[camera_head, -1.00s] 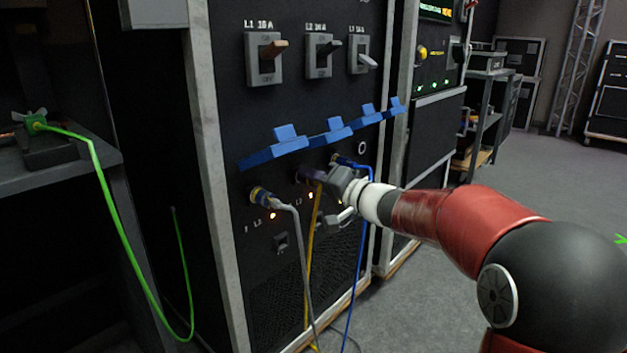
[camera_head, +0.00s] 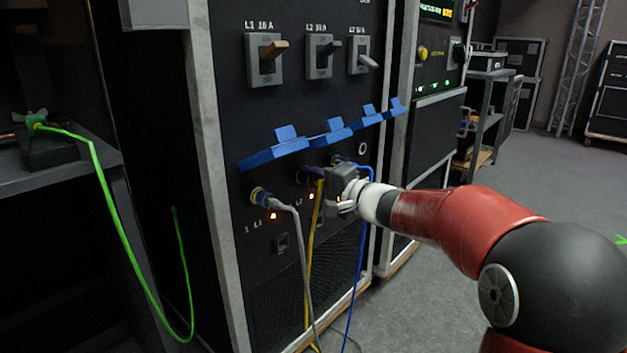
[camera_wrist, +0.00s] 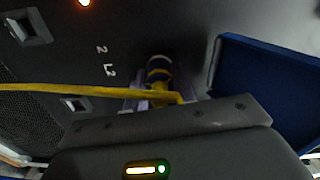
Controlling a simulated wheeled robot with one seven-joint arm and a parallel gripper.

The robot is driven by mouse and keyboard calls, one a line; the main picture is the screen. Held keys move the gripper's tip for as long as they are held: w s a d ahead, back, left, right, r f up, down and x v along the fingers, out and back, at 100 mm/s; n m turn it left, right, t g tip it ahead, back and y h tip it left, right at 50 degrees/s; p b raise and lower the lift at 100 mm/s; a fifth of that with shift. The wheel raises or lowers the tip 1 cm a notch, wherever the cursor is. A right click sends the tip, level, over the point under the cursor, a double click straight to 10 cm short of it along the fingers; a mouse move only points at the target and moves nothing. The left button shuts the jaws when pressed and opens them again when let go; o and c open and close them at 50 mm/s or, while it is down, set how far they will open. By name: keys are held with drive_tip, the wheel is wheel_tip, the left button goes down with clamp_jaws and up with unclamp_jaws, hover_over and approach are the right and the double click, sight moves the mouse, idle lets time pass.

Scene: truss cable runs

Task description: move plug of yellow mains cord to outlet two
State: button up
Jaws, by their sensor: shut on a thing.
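The yellow mains cord (camera_head: 314,250) hangs from its plug at the middle socket of the black panel and runs down the front. The plug lies at or in the socket; the wrist body hides how deep. The yellow cord (camera_wrist: 70,90) leaves to the left in the wrist view.
A grey cord's plug (camera_head: 262,196) is in the left socket and a blue cord (camera_head: 357,270) hangs from the right one. Blue hinged covers (camera_head: 275,152) jut out just above the sockets. Breaker switches (camera_head: 265,60) sit higher. A green cord (camera_head: 105,205) hangs at the left.

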drive_tip(key=shift+a+r+m, duration=0.1)
drive_tip(key=shift+a+m, duration=0.1)
drive_tip(key=shift+m, duration=0.4)
drive_tip(key=m, duration=0.2)
drive_tip(key=shift+a+m+p, duration=0.1)
drive_tip(key=shift+m+p, duration=0.2)
drive_tip(key=shift+m, duration=0.1)
clamp_jaws()
drive_tip(key=o, duration=1.1)
unclamp_jaws()
drive_tip(key=shift+r, duration=0.2)
drive_tip(key=shift+s+d+f, duration=0.3)
drive_tip(key=shift+s+d, duration=0.05)
drive_tip(key=shift+d, duration=0.3)
drive_tip(key=shift+b+v, duration=0.35)
drive_tip(key=shift+v, duration=1.5)
